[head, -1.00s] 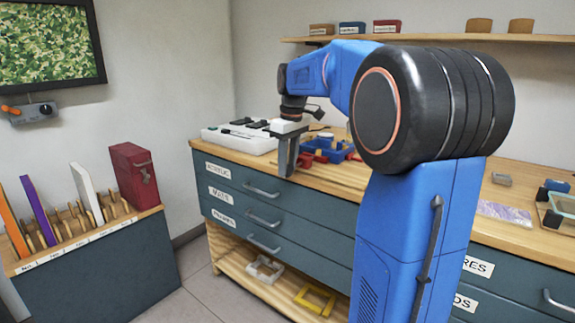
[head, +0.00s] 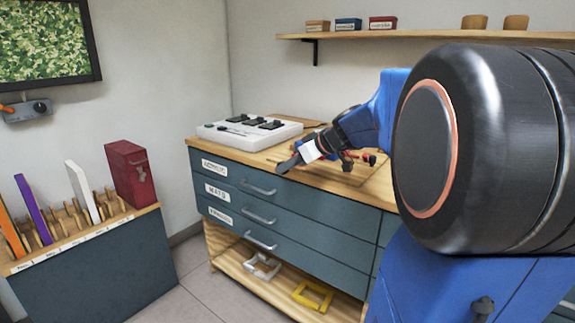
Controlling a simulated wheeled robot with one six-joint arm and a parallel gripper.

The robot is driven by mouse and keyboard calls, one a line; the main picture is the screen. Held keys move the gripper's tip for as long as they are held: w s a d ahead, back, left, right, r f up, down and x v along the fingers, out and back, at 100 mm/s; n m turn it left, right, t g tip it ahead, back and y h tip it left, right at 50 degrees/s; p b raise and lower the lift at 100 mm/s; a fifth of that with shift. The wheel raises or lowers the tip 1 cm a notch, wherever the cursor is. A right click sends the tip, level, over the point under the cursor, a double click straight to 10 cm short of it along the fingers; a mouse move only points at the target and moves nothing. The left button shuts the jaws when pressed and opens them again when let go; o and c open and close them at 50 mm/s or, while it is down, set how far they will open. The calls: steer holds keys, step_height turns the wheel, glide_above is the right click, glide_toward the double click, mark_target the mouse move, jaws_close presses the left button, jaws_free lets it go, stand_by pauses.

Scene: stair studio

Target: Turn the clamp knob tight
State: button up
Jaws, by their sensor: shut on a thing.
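My gripper (head: 287,164) is at the front edge of the wooden bench top, pointing left and slightly down. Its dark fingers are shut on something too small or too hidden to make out. Behind my gripper to the right, a red part (head: 369,157) with dark knob-like pieces (head: 347,164) shows over the bench top, partly covered by my arm. I cannot tell whether this is the clamp. No clamp knob shows clearly.
A white panel with black pieces (head: 225,134) lies on the bench (head: 315,178) at the back left. Blue-grey drawers (head: 290,205) with handles are below. A yellow frame (head: 313,296) and a white frame (head: 262,267) lie on the low shelf. My arm hides the right side.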

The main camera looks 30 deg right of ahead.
steer(key=shift+o, duration=0.2)
steer(key=shift+s+a+f+t+y, duration=0.1)
steer(key=shift+f+t+y, duration=0.2)
steer(key=shift+t, duration=0.65)
steer(key=shift+s+f+t+y, duration=0.15)
steer(key=shift+t+y, duration=0.3)
steer(key=shift+t, duration=0.55)
steer(key=shift+s+a+f+t+y, duration=0.1)
steer(key=shift+f+t+y, duration=0.2)
steer(key=shift+t, duration=0.65)
steer(key=shift+y, duration=0.25)
steer(key=o, duration=0.7)
steer(key=shift+r, duration=0.1)
steer(key=shift+o, duration=0.2)
steer(key=shift+d, duration=0.1)
steer(key=v, duration=1.7)
steer(key=shift+s, duration=0.2)
